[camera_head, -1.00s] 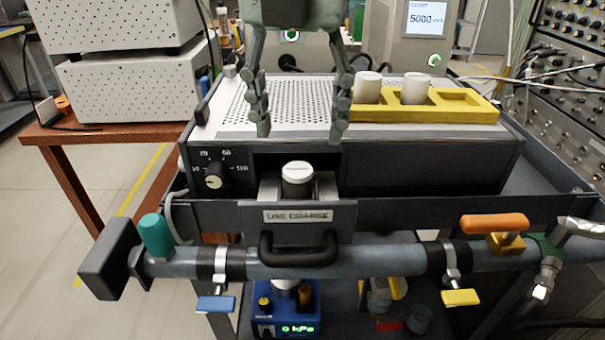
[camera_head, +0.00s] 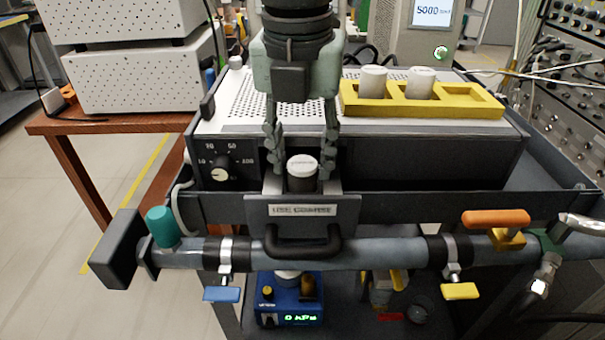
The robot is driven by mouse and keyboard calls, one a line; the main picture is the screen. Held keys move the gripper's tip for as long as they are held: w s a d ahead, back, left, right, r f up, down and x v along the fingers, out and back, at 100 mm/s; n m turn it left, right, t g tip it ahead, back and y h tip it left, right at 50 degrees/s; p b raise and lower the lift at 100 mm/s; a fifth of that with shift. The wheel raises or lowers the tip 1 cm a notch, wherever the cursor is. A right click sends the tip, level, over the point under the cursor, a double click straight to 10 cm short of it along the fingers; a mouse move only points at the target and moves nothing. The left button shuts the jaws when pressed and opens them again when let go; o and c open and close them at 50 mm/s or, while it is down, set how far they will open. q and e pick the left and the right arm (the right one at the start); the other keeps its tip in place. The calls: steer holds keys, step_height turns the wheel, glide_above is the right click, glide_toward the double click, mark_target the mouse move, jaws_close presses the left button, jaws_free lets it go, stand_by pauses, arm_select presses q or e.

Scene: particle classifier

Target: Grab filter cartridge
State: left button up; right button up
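A filter cartridge (camera_head: 302,174) with a white top and dark body stands upright in a small open drawer (camera_head: 262,210) labelled "USE COARSE". My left gripper (camera_head: 301,170) reaches down over the drawer. It is open, with one finger on each side of the cartridge. Narrow gaps seem to show between the fingers and the cartridge, but I cannot tell for sure whether they touch. The cartridge's lower part is hidden in the drawer. Two white cylinders, one on the left (camera_head: 373,82) and one on the right (camera_head: 421,83), stand in a yellow tray (camera_head: 440,108). My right gripper is not in view.
The drawer's black handle (camera_head: 302,246) sticks out in front. A dial (camera_head: 219,174) is left of the drawer. A grey pipe (camera_head: 385,252) with valves runs across the front. The tray's right compartment is empty. White boxes (camera_head: 140,75) stand at the left.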

arm_select(q)
steer(key=c, duration=0.7)
steer(key=shift+r, duration=0.15)
